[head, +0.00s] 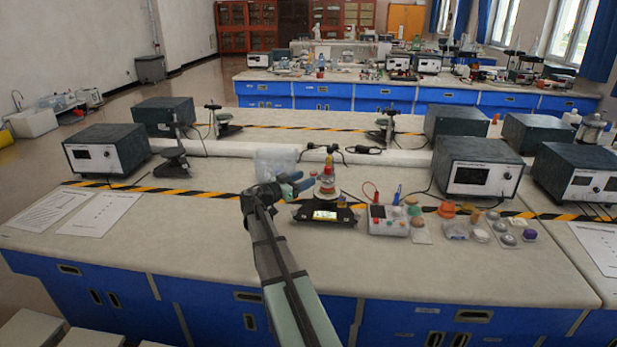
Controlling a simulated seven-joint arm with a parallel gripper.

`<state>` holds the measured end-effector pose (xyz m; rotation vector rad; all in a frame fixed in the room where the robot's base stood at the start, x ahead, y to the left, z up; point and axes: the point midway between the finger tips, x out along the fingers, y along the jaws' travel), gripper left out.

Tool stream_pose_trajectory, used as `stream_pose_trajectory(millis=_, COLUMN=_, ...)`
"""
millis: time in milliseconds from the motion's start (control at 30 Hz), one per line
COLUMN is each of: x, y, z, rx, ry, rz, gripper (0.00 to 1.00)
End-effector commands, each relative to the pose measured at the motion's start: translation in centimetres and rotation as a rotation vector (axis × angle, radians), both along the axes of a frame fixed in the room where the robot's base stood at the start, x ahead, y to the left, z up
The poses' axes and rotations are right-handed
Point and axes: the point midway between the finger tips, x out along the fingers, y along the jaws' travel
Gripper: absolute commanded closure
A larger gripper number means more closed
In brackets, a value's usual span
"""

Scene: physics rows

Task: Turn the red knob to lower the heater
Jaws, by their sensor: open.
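A low black device (326,214) with a lit yellowish panel stands at the middle of the near bench. A small clear flask-like vessel (327,186) with reddish parts stands on or just above it, with a small red tip (329,162) at its top. I cannot tell which small red part is the red knob, nor which part is the heater. My gripper (300,184) is open, just left of the vessel, with its fingers pointing toward it. It appears empty and apart from the vessel. Its fingers are small here, so the exact gap is unclear.
A white control box (388,221) with red parts stands right of the device, near several small dishes. A clear plastic container (276,164) is behind my gripper. Grey instrument boxes (106,149) (480,170) stand left and right. The bench front is clear.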

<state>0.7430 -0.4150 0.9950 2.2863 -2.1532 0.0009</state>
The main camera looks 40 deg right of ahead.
Motion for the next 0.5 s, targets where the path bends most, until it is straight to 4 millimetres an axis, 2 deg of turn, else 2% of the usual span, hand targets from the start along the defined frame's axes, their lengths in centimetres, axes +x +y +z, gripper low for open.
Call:
stream_pose_trajectory(millis=167, x=-3.4, y=-5.2, z=0.0, rx=0.000, ry=0.000, rz=-0.077, gripper=0.45)
stream_pose_trajectory(millis=300, x=-8.1, y=-10.5, z=0.0, rx=0.000, ry=0.000, rz=-0.163, gripper=0.45)
stream_pose_trajectory(millis=500, x=-15.9, y=-16.4, z=0.0, rx=0.000, ry=0.001, rz=-0.280, gripper=0.45)
